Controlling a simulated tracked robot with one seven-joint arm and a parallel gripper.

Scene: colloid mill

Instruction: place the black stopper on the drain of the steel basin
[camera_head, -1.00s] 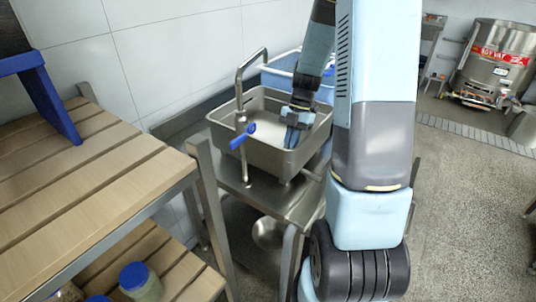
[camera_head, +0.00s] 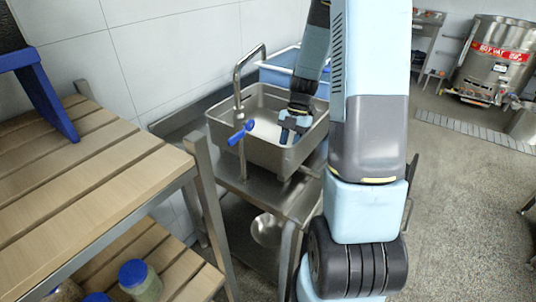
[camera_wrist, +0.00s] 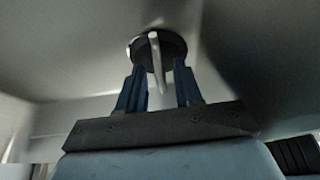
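The steel basin (camera_head: 262,155) stands on a steel stand in the head view, beside the wall. My gripper (camera_head: 288,138) reaches down inside it, near its right side. In the wrist view a black round disc, which looks like the black stopper (camera_wrist: 138,48), lies against the pale basin floor just beyond the fingertips. A thin pale upright stem rises from it. My gripper (camera_wrist: 160,72) is open, its two blue fingers apart on either side of the stem, with gaps on both sides. The drain is not visible; I cannot tell whether it lies under the disc.
A faucet (camera_head: 238,80) with a blue lever (camera_head: 241,133) stands at the basin's near left edge. A blue tub (camera_head: 277,75) is behind the basin. A slatted wooden shelf (camera_head: 95,175) fills the left. Open floor (camera_head: 465,190) lies to the right.

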